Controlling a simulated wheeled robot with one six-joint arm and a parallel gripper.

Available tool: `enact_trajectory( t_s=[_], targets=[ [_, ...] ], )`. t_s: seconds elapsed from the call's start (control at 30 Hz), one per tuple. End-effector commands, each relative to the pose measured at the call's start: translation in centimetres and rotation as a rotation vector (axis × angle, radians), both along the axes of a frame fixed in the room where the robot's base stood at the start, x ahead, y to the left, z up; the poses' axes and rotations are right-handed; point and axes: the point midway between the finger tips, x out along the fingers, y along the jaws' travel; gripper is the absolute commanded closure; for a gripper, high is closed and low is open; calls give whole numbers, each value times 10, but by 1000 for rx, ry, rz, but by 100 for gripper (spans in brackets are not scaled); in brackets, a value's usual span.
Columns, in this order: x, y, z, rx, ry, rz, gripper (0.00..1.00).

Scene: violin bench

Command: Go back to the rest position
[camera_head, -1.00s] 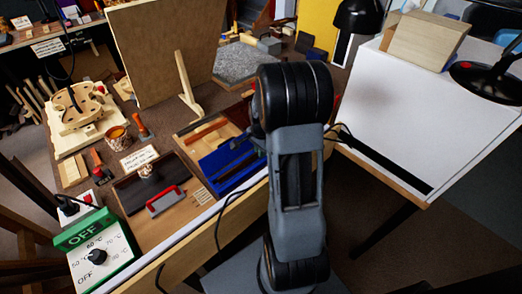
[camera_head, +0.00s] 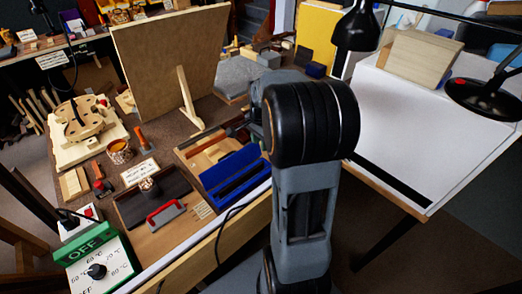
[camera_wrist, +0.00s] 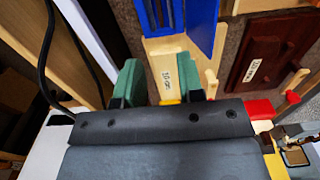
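My gripper (camera_wrist: 159,78) shows in the wrist view with its two green-padded fingers apart. A pale wooden surface with a small label (camera_wrist: 167,76) shows between and beyond the fingers, and nothing is seen clamped between them. In the head view my arm stands in front of the bench's right part, and its dark joint hides the gripper's fingers. The open blue case (camera_head: 232,172) lies on the bench just left of my arm, and it also shows at the top of the wrist view (camera_wrist: 206,27).
The bench holds a violin-shaped form (camera_head: 80,118), an upright brown board (camera_head: 165,65), a red-handled tool (camera_head: 165,213) and a temperature control box (camera_head: 104,268). A white-topped table (camera_head: 430,130) with black lamps (camera_head: 487,98) stands to the right. Dark floor shows between bench and table.

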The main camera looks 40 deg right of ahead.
Motion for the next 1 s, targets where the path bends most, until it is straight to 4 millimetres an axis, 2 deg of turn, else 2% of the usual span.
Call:
enact_trajectory(
  t_s=[0.1,0.23,0.77,0.87,1.0],
  targets=[
    [0,0,13,-2,-3,0,65],
    [0,0,19,-1,-2,0,65],
    [0,0,20,-1,-2,3,65],
    [1,0,20,-3,-4,50,65],
    [-5,2,11,1,2,235,65]
  ],
)
